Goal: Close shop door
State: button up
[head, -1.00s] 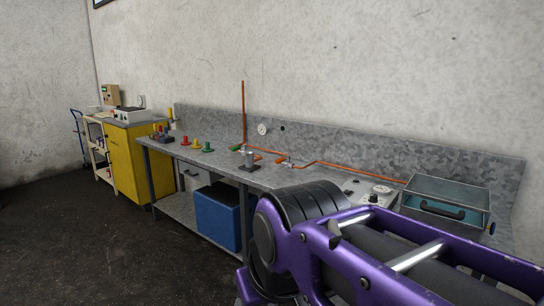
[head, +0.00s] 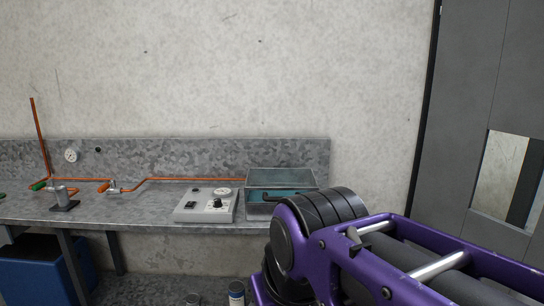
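A dark grey door (head: 465,110) stands at the right side of the head view, cut off by the picture's right edge. It has a rectangular opening or window (head: 500,170) through which a pale wall and a dark upright strip show. I cannot tell from this frame how far the door is open. A link of my purple and black arm fills the lower right, in front of the door's lower part. My gripper is not in view.
A grey metal workbench (head: 140,210) runs along the wall. It bears a control box (head: 206,207), a metal box with a handle (head: 281,180), orange pipes (head: 195,179) and a small clamp (head: 63,197). Canisters (head: 236,292) and a blue bin (head: 35,272) stand below.

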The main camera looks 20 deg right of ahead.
aim_at(488, 74)
jog(key=z, duration=2.25)
